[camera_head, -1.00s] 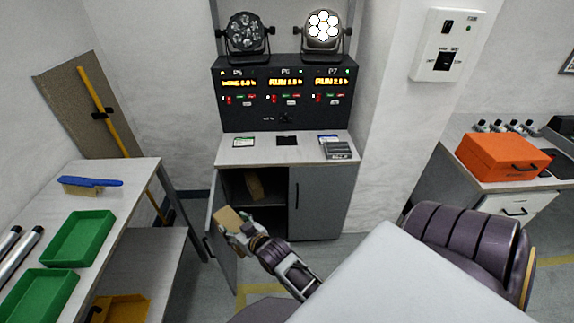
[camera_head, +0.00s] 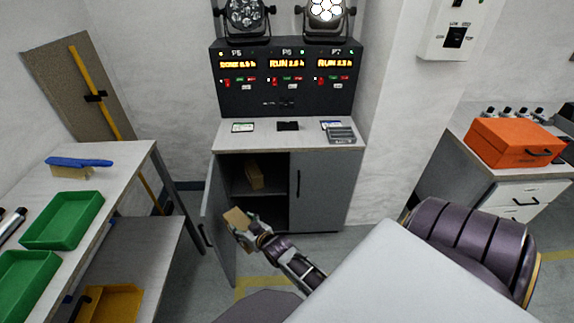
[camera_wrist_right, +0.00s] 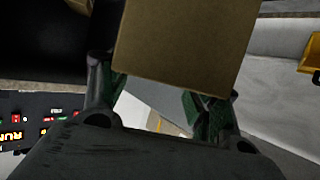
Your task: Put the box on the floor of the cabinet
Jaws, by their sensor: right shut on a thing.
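A tan cardboard box (camera_head: 236,217) is held in my right gripper (camera_head: 243,228), in front of the open left half of the grey cabinet (camera_head: 320,190). In the right wrist view the box (camera_wrist_right: 185,45) fills the upper middle, between the two fingers of the gripper (camera_wrist_right: 160,95). The cabinet's left door (camera_head: 219,235) stands open toward me and its right door is shut. Inside, another tan box (camera_head: 254,176) sits on a shelf in the upper part. The cabinet floor is mostly hidden behind my gripper and the door. My left gripper is not in view.
A control panel (camera_head: 285,100) with lit displays stands on the cabinet top. A side table (camera_head: 120,165) at left holds green trays (camera_head: 64,222) and a blue brush (camera_head: 78,163). An orange case (camera_head: 512,143) rests on a counter at right.

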